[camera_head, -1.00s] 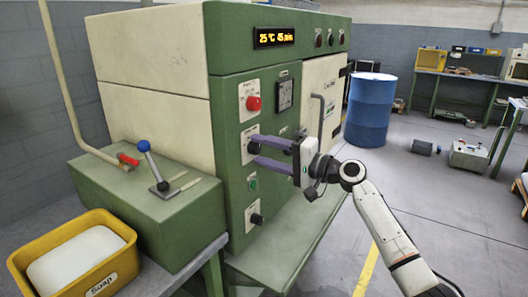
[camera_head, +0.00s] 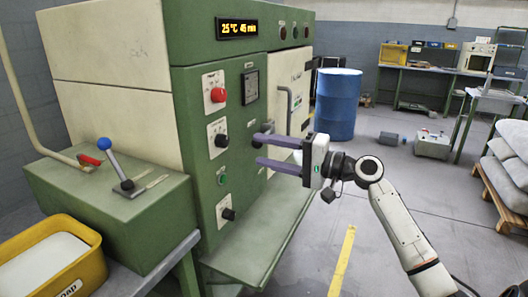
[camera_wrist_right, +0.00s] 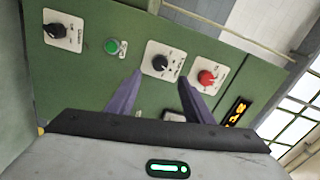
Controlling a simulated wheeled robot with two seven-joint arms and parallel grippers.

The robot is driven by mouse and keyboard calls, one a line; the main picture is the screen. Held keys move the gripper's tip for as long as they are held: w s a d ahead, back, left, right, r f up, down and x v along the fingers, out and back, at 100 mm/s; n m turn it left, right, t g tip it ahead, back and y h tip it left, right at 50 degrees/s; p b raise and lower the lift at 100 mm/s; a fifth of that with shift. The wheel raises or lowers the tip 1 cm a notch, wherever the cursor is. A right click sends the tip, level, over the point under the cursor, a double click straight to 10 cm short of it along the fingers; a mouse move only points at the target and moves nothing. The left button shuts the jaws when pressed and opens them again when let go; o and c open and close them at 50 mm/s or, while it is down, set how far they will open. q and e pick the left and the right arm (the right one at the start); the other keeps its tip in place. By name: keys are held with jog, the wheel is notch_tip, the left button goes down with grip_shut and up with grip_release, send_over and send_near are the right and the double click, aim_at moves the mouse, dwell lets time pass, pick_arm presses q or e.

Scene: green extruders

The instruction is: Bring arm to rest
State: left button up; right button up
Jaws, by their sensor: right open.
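My right gripper (camera_head: 258,150) is open and empty in the head view, its two purple fingers pointing left in front of the green machine panel (camera_head: 192,150). In the right wrist view the fingers (camera_wrist_right: 152,98) point at the panel, which carries a black knob (camera_wrist_right: 160,63), a red button (camera_wrist_right: 206,77), a green button (camera_wrist_right: 111,46) and another black knob (camera_wrist_right: 58,31). Nothing is between the fingers. My right arm comes in from the lower right. My left gripper is not in view.
A lever with a blue ball (camera_head: 103,144) stands on the green box at left. A yellow soap bin (camera_head: 92,272) is at lower left. A green ledge (camera_head: 255,235) lies below the panel. A blue barrel (camera_head: 338,105) stands behind. The floor at right is open, with a loaded pallet (camera_head: 500,205) beyond.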

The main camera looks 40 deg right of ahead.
dwell(0.3)
jog(key=s+a+f+n+g+h, duration=0.1)
jog(key=s+a+f+n+g, duration=0.2)
jog(key=f, duration=0.8)
jog(key=s+a+f+g+h, duration=0.15)
jog(key=a+f, duration=0.25)
jog(key=f, duration=0.6)
jog(key=s+a+f+n+g+h, duration=0.15)
jog(key=s+a+f, duration=0.25)
jog(key=f, duration=0.7)
jog(key=s+a+f+n+g, duration=0.1)
jog(key=s+a+f+n, duration=0.3)
jog(key=s+a+f, duration=0.2)
jog(key=s+a+f+n+g, duration=0.1)
jog(key=s+a+f+n, duration=0.4)
jog(key=s+a, duration=0.5)
jog(key=shift+s+a+f, duration=0.35)
jog(key=shift+s+f, duration=0.1)
jog(key=shift+s, duration=0.6)
